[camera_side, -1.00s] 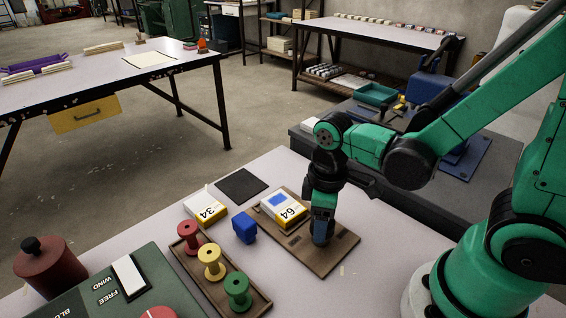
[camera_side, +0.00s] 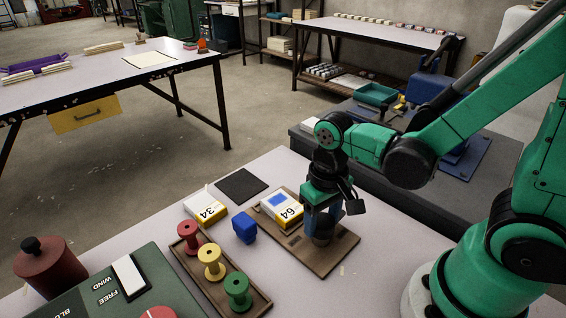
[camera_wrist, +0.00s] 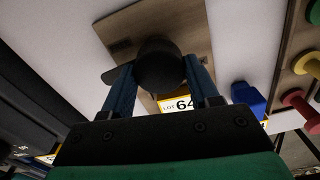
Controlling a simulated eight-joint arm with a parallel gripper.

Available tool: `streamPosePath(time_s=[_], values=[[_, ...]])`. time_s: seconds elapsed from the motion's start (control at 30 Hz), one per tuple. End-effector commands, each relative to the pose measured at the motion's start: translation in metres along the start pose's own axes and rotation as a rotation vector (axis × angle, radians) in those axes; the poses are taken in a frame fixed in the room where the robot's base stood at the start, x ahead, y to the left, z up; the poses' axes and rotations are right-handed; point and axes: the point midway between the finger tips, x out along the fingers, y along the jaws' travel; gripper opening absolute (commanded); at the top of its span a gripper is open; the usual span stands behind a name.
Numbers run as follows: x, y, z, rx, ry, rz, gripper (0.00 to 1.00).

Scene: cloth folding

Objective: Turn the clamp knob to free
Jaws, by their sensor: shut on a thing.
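A dark round knob (camera_wrist: 158,66) stands on a brown wooden board (camera_side: 340,250). My gripper (camera_wrist: 160,88) is shut around it from above, with one blue finger on each side. In the side view, my gripper (camera_side: 322,232) hides most of the knob, and its brownish lower part shows below the fingers. A dark flat tab (camera_wrist: 112,75) sticks out to the left of the knob in the wrist view. A box marked 64 (camera_side: 282,209) lies on the board beside the gripper. I cannot tell whether the clamp is locked or free.
A blue block (camera_side: 244,228), a box marked 34 (camera_side: 205,209) and a dark mat (camera_side: 241,186) lie near the board. A tray holds red, yellow and green spools (camera_side: 211,262). A green panel (camera_side: 150,300) carries the words WIND and FREE.

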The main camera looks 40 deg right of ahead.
Motion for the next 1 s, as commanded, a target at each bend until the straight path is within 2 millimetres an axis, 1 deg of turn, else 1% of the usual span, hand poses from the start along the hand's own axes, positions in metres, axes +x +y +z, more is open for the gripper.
streamPosePath(time_s=[0.2,0.6,0.63,0.67,0.7,0.73,1.0], values=[[0.0000,0.0000,-0.0001,0.035,0.000,-0.001,0.02],[0.0000,0.0000,0.0000,0.040,0.000,-0.001,0.02],[0.0000,0.0000,0.0000,0.040,0.000,-0.001,0.63],[0.0000,0.0001,0.0000,0.040,0.000,-0.001,0.71],[0.0000,0.0001,0.0000,0.039,0.000,-0.001,0.83],[0.0000,0.0001,0.0000,0.039,0.000,-0.001,0.86],[-0.0002,0.0001,0.0000,0.038,0.000,0.000,0.86]])
